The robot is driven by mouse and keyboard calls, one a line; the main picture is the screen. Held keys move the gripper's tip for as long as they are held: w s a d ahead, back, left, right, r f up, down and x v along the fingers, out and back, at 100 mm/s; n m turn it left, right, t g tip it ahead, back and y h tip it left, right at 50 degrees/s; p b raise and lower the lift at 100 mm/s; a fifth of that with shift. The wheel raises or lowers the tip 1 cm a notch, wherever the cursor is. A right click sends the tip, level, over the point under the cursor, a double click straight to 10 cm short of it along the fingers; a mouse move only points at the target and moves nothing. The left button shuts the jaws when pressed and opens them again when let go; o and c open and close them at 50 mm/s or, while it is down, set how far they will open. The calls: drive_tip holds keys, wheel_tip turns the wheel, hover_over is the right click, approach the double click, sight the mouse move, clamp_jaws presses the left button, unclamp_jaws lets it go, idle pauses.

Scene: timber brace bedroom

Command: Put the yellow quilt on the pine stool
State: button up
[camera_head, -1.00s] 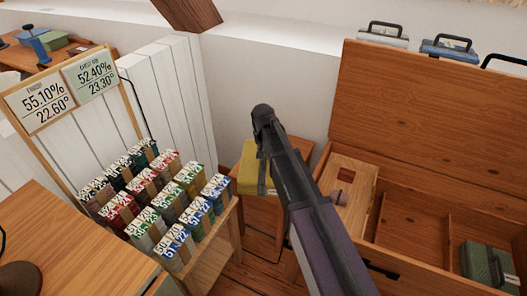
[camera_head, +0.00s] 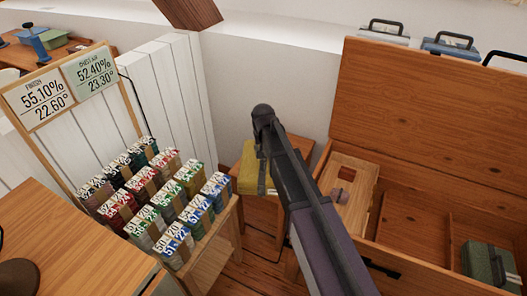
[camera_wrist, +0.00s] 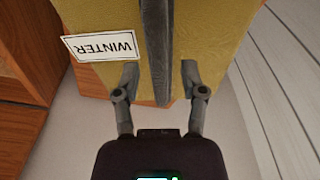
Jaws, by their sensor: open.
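The yellow quilt (camera_head: 248,173) is a folded bundle with a dark strap. It sits on top of a small wooden stool (camera_head: 262,216), which I take to be the pine stool, against the wall. My arm hides the quilt's right part in the head view. In the wrist view the quilt (camera_wrist: 209,35) fills the upper middle, with a white "WINTER" tag (camera_wrist: 103,46) on it. My gripper (camera_wrist: 159,76) is open, one finger on each side of the dark strap (camera_wrist: 156,40). I cannot tell whether the fingers touch the quilt. The head view does not clearly show the fingers.
An open wooden chest (camera_head: 400,105) with a raised lid stands at right, holding a green case (camera_head: 487,263) and a light wooden tray (camera_head: 345,190). A rack of numbered bundles (camera_head: 160,205) stands left of the stool. A wooden desk (camera_head: 70,245) is at lower left.

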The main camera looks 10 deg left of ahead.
drive_tip(key=shift+r, duration=0.2)
wheel_tip(320, 180, up, 12)
drive_tip(key=s+p, duration=0.1)
drive_tip(key=p, duration=1.1)
drive_tip(key=shift+s+f, duration=0.2)
drive_tip(key=shift+s, duration=0.2)
idle(0.5)
drive_tip(key=s+d+g, duration=0.1)
drive_tip(key=s+d, duration=0.8)
drive_tip(key=d, duration=0.4)
drive_tip(key=s+d, duration=1)
drive_tip(key=d, duration=0.3)
drive_tip(key=shift+s+m+g, duration=0.3)
drive_tip(key=shift+g, duration=0.1)
drive_tip(key=shift+f, duration=0.1)
